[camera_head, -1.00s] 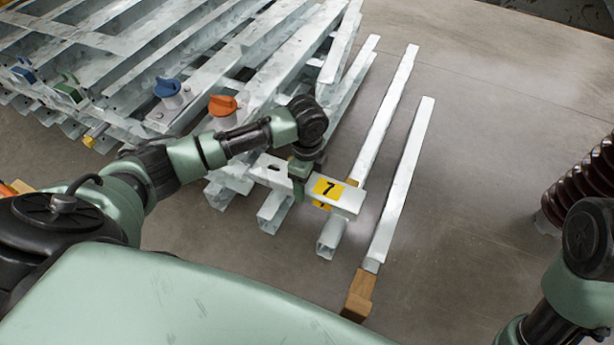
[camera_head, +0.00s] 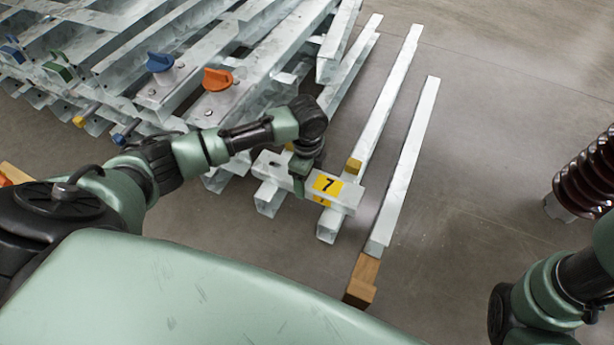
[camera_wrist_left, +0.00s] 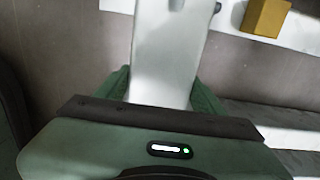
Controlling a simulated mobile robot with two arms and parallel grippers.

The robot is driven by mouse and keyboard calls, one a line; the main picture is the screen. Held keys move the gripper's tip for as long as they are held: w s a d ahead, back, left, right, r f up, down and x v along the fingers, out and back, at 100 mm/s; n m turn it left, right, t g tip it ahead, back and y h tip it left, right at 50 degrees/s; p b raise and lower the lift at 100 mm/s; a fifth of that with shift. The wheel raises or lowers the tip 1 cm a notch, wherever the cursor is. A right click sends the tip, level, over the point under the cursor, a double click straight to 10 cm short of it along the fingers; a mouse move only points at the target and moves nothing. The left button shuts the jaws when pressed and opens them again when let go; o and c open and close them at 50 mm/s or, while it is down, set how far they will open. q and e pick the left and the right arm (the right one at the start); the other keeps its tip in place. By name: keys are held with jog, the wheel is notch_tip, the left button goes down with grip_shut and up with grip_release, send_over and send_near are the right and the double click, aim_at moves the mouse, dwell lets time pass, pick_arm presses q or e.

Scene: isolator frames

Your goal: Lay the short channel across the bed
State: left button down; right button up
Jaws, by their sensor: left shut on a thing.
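The short channel (camera_head: 345,197) is a pale galvanised piece with a yellow label marked 7. My left gripper (camera_head: 300,170) is shut on it near its middle. In the left wrist view the channel (camera_wrist_left: 165,55) runs out from between the green fingers. In the head view it lies crosswise over the near ends of pale rails, including a middle rail (camera_head: 385,100) and a shorter one (camera_head: 268,203). I cannot tell whether it touches them. A right-hand rail (camera_head: 410,160) lies beyond the channel's right end. My right gripper is out of view.
A yellowish block (camera_head: 353,166) sits on the middle rail, just beyond the channel. A wooden block (camera_head: 361,283) is at the right rail's near end. Stacked steel frames with an orange knob (camera_head: 217,79) fill the upper left. A ribbed brown insulator (camera_head: 588,175) stands right. Floor between is clear.

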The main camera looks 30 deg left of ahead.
pick_arm(q)
jog(key=shift+w+f, duration=0.1)
jog(key=shift+f, duration=0.1)
jog(key=shift+c, duration=1.1)
grip_release()
jog(key=shift+f, duration=0.15)
